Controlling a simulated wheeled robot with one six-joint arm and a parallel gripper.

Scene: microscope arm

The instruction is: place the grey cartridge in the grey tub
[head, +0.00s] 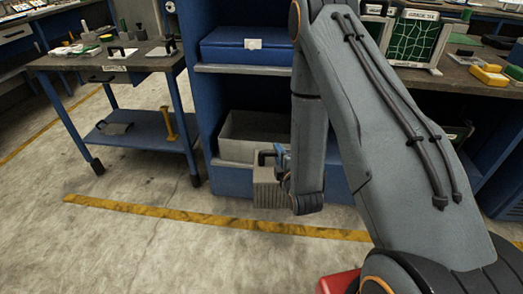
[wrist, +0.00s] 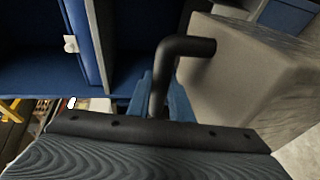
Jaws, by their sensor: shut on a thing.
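The grey cartridge (head: 268,193) has a ribbed body and a black handle. My gripper (head: 283,160) is shut on its handle and holds it upright in front of the blue cabinet, above the floor. The grey tub (head: 237,135) stands on the cabinet's low shelf, behind the cartridge in the head view. The tub's right part is hidden by my arm.
A blue case (head: 246,48) with a pale latch lies on the shelf above the tub. A side table (head: 115,62) with tools and a lower shelf stands at left. A workbench (head: 460,72) is at right. The floor in front has a yellow line (head: 190,214).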

